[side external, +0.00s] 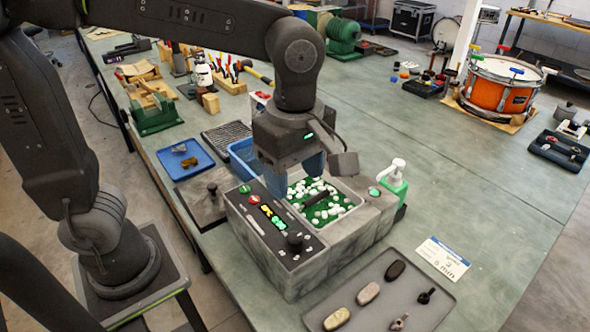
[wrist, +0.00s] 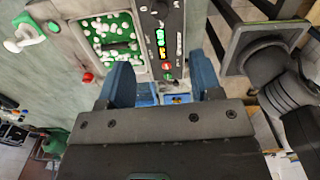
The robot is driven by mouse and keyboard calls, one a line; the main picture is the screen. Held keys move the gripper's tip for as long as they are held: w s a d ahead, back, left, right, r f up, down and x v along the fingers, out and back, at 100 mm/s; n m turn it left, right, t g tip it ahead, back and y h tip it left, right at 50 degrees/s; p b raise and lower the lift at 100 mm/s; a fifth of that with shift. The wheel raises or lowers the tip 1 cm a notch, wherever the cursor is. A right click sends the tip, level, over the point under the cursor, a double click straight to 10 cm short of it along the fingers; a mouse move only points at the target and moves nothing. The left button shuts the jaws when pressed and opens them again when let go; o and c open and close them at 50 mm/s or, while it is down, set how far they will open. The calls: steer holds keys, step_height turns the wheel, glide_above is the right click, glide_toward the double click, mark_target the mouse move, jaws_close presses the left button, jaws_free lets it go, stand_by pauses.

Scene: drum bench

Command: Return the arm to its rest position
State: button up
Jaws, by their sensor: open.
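My gripper (side external: 296,172) hangs over the grey machine (side external: 290,262) on the bench, its blue fingers pointing down. In the wrist view my gripper (wrist: 165,85) shows two blue fingers spread wide with nothing between them. The machine has a black control panel (side external: 275,228) and a tub (side external: 350,203) lined in green with white pieces in it. A dark bar-shaped thing (side external: 318,196) lies over the white pieces. The near finger hides part of the tub's left edge in the side view.
A grey tray (side external: 435,318) with several small parts lies in front. A blue tray (side external: 186,160) and blue bin (side external: 240,150) are at left. An orange drum (side external: 497,92) stands far right. The bench's right middle is clear.

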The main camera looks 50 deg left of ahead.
steer(key=shift+a, duration=0.1)
steer(key=s+a+m+t, duration=0.2)
steer(key=a+m, duration=0.4)
steer(key=m, duration=0.3)
steer(key=s+a+m+t, duration=0.3)
steer(key=a+m, duration=0.3)
steer(key=m, duration=0.3)
steer(key=shift+s+a+f+m+t, duration=0.15)
steer(key=shift+s+m+t, duration=0.2)
steer(key=shift+s, duration=0.45)
